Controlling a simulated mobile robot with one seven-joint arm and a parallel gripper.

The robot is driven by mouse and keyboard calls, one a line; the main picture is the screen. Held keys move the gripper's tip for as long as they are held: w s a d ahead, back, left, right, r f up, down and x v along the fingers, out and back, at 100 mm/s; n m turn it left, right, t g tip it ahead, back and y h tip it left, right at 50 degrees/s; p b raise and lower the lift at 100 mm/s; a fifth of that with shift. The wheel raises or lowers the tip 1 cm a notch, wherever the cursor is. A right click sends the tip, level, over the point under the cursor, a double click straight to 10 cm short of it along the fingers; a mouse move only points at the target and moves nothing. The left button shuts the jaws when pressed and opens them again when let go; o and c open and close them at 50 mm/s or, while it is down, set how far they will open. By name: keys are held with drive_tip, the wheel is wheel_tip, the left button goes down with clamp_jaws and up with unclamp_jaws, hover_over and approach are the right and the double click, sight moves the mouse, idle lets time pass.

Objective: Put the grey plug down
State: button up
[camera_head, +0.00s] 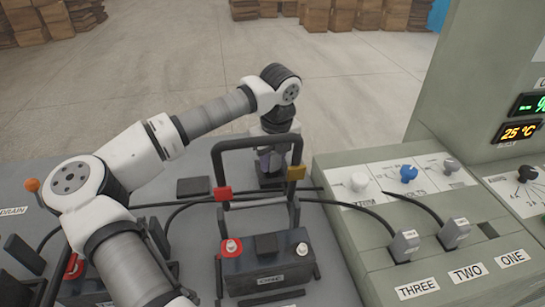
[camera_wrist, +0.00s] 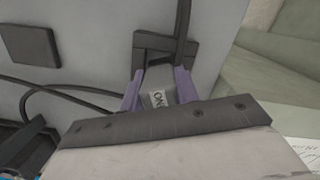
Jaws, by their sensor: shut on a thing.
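My gripper (camera_wrist: 160,92) has purple fingers and is shut on a grey plug (camera_wrist: 158,97) marked ONE, with a dark cable running from it. A dark square holder (camera_wrist: 143,41) on the grey table top lies just beyond the plug; I cannot tell whether the plug touches it. In the head view my gripper (camera_head: 271,163) is low over the table behind the battery, partly hidden by the battery's raised handle.
A dark battery (camera_head: 270,266) with an upright handle, red and yellow clips stands in front of my gripper. Two other grey plugs (camera_head: 404,244) (camera_head: 454,233) sit in the green console at right, beside an empty slot (camera_head: 488,230). A flat dark pad (camera_head: 193,187) lies left.

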drive_tip(key=shift+f, duration=0.1)
drive_tip(key=o, duration=1)
drive_tip(key=r, duration=0.8)
drive_tip(key=s+r, duration=0.1)
drive_tip(key=r, duration=0.3)
drive_tip(key=shift+s+d+r+b, duration=0.1)
drive_tip(key=shift+d+r+b, duration=0.05)
drive_tip(key=shift+d+b, duration=0.25)
